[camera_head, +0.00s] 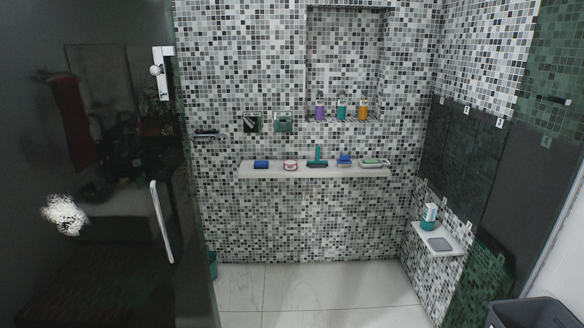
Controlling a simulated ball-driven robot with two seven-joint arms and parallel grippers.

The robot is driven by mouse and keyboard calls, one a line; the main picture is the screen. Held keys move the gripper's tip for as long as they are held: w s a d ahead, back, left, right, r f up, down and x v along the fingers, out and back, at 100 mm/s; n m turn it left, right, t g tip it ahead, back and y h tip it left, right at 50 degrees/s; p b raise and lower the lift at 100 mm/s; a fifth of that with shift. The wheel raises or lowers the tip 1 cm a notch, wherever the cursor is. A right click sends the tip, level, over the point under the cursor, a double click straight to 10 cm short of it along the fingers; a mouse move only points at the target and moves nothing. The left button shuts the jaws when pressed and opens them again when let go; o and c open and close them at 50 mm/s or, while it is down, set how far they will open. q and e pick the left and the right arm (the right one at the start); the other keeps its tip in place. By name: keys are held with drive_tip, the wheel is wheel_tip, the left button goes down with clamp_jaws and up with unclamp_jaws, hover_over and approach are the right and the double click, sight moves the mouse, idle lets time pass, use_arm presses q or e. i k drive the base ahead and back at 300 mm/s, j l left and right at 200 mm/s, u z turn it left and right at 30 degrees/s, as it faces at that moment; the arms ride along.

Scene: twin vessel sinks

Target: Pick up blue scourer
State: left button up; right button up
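A small blue block that looks like the blue scourer (261,164) lies at the left end of a pale wall shelf (313,172) on the far tiled wall. A second blue item (344,160), perhaps a brush, lies further right on the same shelf; it is too small to identify surely. Neither of my grippers shows in the head view.
A pink-white round item (290,165), a teal upright tool (317,158) and a soap dish (372,163) share the shelf. A dark glass panel with a white handle (161,222) stands at left. A grey bin (535,313) is at lower right. Tiled floor (310,288) is clear.

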sight(257, 164)
drive_tip(key=i+u, duration=0.1)
drive_tip(key=u, duration=0.8)
drive_tip(key=i+l+u, duration=0.1)
drive_tip(key=u, duration=0.35)
drive_tip(key=i+l+u, duration=0.1)
drive_tip(key=u, duration=0.35)
drive_tip(key=l+u, duration=0.1)
drive_tip(key=u, duration=0.35)
drive_tip(key=l+u, duration=0.3)
drive_tip(key=l, duration=0.4)
drive_tip(key=l+u, duration=0.25)
drive_tip(key=l, duration=0.4)
